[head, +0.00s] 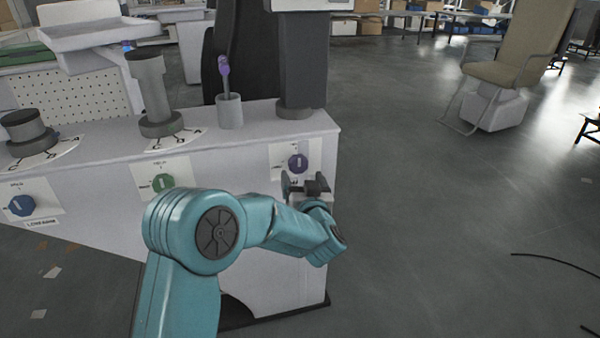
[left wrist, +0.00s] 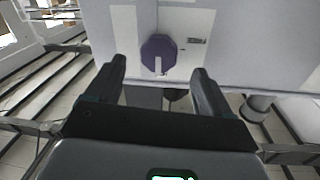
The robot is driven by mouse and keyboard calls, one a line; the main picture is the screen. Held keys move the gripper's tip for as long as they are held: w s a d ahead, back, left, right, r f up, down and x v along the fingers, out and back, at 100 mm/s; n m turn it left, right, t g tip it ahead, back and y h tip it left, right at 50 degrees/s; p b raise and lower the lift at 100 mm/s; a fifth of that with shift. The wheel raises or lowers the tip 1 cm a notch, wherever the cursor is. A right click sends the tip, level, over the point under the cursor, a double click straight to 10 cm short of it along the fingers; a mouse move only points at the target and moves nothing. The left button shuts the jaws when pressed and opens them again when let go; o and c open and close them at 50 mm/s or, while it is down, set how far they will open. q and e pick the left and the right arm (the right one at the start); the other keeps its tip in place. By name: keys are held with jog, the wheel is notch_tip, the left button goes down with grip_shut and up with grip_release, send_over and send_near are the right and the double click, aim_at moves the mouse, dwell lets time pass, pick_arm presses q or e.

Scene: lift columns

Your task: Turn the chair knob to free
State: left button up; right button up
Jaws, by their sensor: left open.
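A purple knob (head: 298,163) sits on a white label plate at the right end of the console's front face. A pale vertical mark shows on it; the label text is too small to read. In the left wrist view the purple knob (left wrist: 158,52) is octagonal, its pale mark at the lower edge. My left gripper (head: 305,184) is open and empty, just below and in front of this knob. In the left wrist view its fingers (left wrist: 158,72) stand either side of the knob, apart from it. My right gripper is not in view.
A green knob (head: 162,183) and a blue knob (head: 21,205) are on the same front face, further left. On top stand grey columns (head: 152,95) and a grey cup (head: 229,112) with a purple-headed item. A beige chair (head: 515,60) stands at the back right; the floor there is open.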

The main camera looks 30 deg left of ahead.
aim_at(298, 167)
pick_arm(q)
jog(key=x, duration=0.5)
jog(key=shift+c, duration=0.4)
jog(key=c, duration=1)
jog(key=shift+f+b, duration=0.1)
jog(key=shift+b, duration=0.2)
